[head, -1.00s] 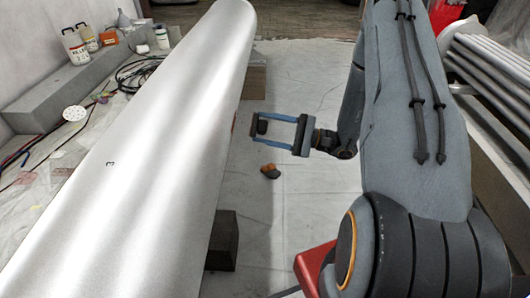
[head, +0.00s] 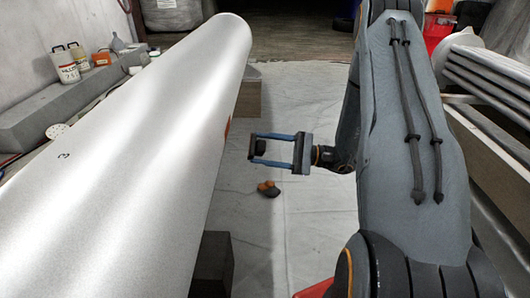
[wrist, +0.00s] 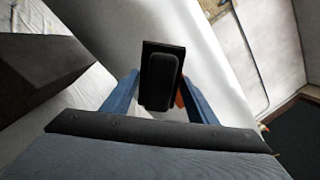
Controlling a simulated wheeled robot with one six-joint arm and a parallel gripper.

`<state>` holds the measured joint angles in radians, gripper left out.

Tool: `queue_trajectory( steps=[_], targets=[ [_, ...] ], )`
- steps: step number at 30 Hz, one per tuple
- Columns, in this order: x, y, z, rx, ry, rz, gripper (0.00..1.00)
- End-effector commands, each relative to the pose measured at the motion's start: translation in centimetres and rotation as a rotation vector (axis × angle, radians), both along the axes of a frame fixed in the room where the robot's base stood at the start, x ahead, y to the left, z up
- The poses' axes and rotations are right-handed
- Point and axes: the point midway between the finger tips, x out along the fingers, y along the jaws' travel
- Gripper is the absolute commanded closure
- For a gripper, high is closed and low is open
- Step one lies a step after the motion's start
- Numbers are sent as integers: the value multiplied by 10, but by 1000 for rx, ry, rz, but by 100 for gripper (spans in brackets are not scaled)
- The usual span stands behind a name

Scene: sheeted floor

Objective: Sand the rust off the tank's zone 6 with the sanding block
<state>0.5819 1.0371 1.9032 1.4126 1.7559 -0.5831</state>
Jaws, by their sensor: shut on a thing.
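The tank (head: 130,150) is a long silver cylinder left of my arm in the head view. A small orange-brown rust patch (head: 227,131) shows on its right side; a bit of orange also shows beside the block in the wrist view (wrist: 180,100). No zone 6 label is readable. My gripper (head: 254,148) has blue fingers and is shut on the dark sanding block (head: 262,146). The block shows as a black slab between the fingers in the wrist view (wrist: 161,74). In the head view, a gap appears between gripper and tank; contact cannot be told.
An orange and dark object (head: 268,188) lies on the sheeted floor below my gripper. Dark supports (head: 212,265) stand under the tank. Bottles (head: 65,65) stand on a grey ledge at the left. Silver pipes (head: 490,70) are at the right.

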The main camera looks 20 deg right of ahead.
Motion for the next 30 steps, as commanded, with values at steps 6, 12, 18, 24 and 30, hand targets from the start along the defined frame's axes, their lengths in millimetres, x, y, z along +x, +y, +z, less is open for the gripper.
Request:
queue_trajectory(
  steps=[6,12,18,24,30],
  targets=[
    [8,19,3,-1,-1,3,68],
    [15,37,6,1,-1,1,68],
    [19,47,8,0,-1,1,68],
    [21,50,8,0,-1,-1,68],
    [21,50,8,0,-1,-1,68]
  ],
)
